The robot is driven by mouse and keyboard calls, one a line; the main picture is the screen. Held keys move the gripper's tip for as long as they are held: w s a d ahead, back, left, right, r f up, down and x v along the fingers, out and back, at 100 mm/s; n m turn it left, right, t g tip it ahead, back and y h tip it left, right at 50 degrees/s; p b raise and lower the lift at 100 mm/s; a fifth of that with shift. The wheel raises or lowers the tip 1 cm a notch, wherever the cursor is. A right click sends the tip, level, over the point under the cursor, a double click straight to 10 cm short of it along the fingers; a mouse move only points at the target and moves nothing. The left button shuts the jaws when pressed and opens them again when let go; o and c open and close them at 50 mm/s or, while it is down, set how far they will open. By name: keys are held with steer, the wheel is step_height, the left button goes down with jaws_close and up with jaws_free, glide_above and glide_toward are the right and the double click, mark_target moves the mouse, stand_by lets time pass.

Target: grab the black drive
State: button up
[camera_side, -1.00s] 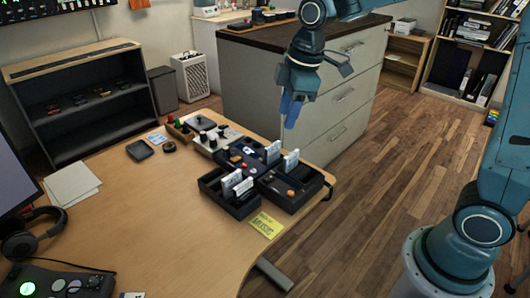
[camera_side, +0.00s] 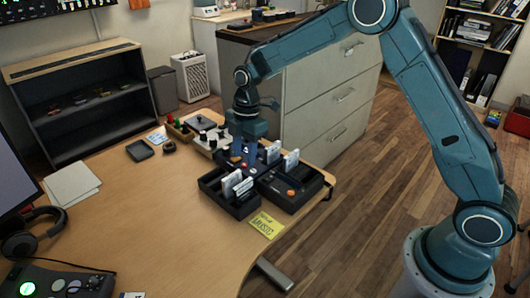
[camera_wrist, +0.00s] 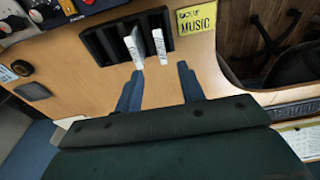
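A flat, dark square with rounded corners, which looks like the black drive (camera_side: 140,150), lies on the wooden desk near its back edge in the side view. In the wrist view the drive (camera_wrist: 32,91) is at the far left. My gripper (camera_side: 243,157) is over the group of trays, to the right of the drive and well apart from it. In the wrist view the two blue fingers of my gripper (camera_wrist: 160,70) stand wide apart with nothing between them.
A black divided tray (camera_side: 229,205) with white cards stands near the desk's right edge, beside a yellow music note (camera_side: 265,225). A small round dark object (camera_side: 169,147) lies right of the drive. Headphones (camera_side: 30,234) lie at left. The desk's middle is clear.

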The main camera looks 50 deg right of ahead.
mark_target(243, 183)
steer(key=shift+f, duration=0.1)
steer(key=shift+a+f, duration=0.15)
steer(key=shift+f, duration=1.25)
steer(key=shift+a+f, duration=0.2)
steer(key=shift+f, duration=1.15)
steer(key=shift+a+f, duration=0.15)
steer(key=shift+f, duration=1.25)
steer(key=shift+a+f, duration=0.15)
steer(key=shift+f, duration=1.15)
steer(key=shift+a+f, duration=0.1)
steer(key=shift+f, duration=1.2)
jaws_close()
